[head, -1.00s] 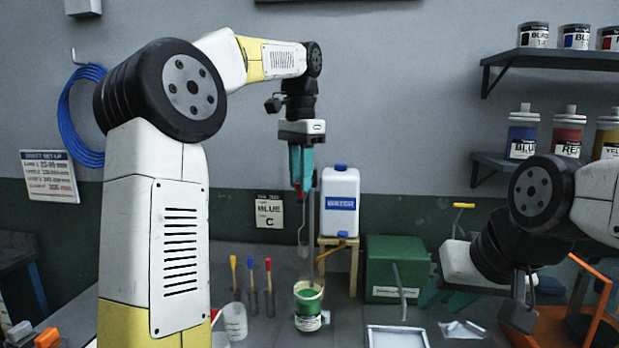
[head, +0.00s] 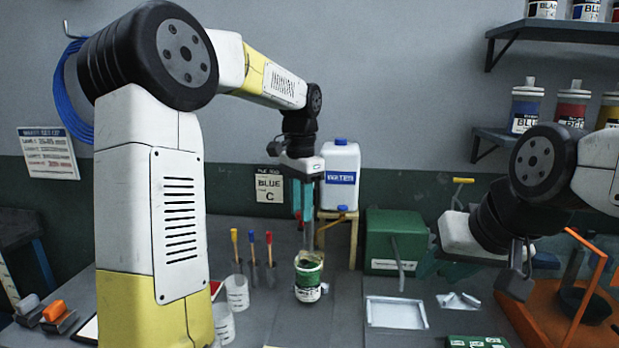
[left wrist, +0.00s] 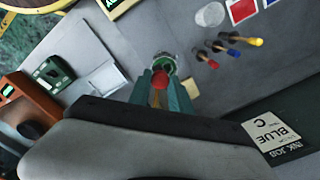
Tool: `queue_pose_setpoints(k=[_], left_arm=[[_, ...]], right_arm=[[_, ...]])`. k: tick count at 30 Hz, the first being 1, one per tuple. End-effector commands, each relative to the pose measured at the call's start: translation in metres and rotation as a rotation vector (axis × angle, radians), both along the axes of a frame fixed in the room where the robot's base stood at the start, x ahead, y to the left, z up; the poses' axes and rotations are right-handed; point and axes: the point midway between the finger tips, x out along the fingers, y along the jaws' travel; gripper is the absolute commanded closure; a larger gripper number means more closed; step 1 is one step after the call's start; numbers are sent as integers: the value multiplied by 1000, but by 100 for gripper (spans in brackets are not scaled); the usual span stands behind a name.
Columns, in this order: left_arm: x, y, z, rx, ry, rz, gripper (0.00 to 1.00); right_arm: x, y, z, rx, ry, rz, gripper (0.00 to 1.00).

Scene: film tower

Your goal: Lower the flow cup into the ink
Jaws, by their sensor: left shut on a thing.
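My left gripper (head: 303,215) points straight down in the head view, above the ink can (head: 308,293), a green-and-white labelled pot with an open top. Its teal fingers are shut on the flow cup's red-topped handle (left wrist: 159,80), seen between them in the left wrist view. A thin shaft runs down from the gripper toward the can's mouth. The cup end is not clearly visible; I cannot tell how deep it sits. The can also shows beyond the fingertips in the left wrist view (left wrist: 165,62). My right gripper (head: 430,264) is at the right, its fingers partly hidden.
A white water jug (head: 340,180) stands on a wooden stand just behind the can. Brushes with coloured tips (head: 252,250) and clear beakers (head: 237,292) are to the left. A green box (head: 395,243) and a metal tray (head: 397,313) are to the right.

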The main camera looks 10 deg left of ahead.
Motion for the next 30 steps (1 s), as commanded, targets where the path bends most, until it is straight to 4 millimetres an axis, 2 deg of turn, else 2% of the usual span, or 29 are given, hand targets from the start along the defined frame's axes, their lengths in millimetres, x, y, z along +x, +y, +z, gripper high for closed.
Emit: queue_pose_setpoints(k=[1,3,9,15,24,25,27,28,30], left_arm=[[-1,0,-14,1,4,-1,100],[-1,0,-29,2,5,-1,100],[0,0,-57,1,1,-1,100],[0,0,-67,1,1,-1,100],[-1,0,-70,1,5,-1,100],[-1,0,-70,0,6,-1,71],[0,0,-70,1,5,-1,57],[0,0,-70,1,5,0,53],[0,0,-69,1,4,0,53]], right_arm=[[0,0,0,0,0,0,64],[0,0,0,0,0,0,64],[0,0,0,0,0,0,64],[0,0,0,0,0,0,64],[0,0,0,0,0,0,64],[0,0,0,0,0,0,64],[0,0,0,0,0,0,64],[0,0,0,0,0,0,64],[0,0,0,0,0,0,64]])
